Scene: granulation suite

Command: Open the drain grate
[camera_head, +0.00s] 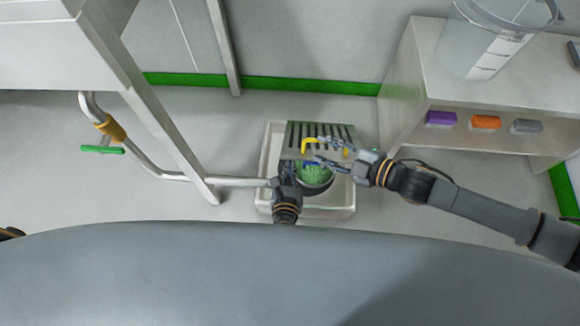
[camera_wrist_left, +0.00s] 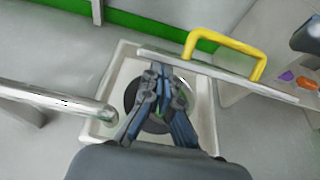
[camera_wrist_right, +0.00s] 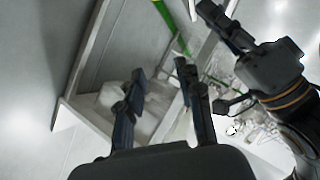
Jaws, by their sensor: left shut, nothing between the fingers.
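The slotted drain grate (camera_head: 343,133) is tilted up off the pale drain frame (camera_head: 344,205). Its yellow handle (camera_head: 308,143) stands out from the plate. The left wrist view shows the raised grate nearly edge-on (camera_wrist_left: 215,73), with the handle (camera_wrist_left: 228,42) above it. Below is the round dark drain opening (camera_wrist_left: 130,96) and green mesh (camera_head: 315,174). My left gripper (camera_wrist_left: 160,75) is shut and empty over the opening, tips near the grate's lower edge; contact is unclear. My right gripper (camera_head: 318,153) is open beside the handle; its spread fingers show in the right wrist view (camera_wrist_right: 160,70).
A bent pipe (camera_head: 150,165) with a green lever reaches the drain from the left. A metal table leg (camera_head: 165,135) stands close by. A shelf unit (camera_head: 405,95) with a clear container (camera_head: 490,45) is at the right. Grey floor (camera_head: 235,115) is clear behind.

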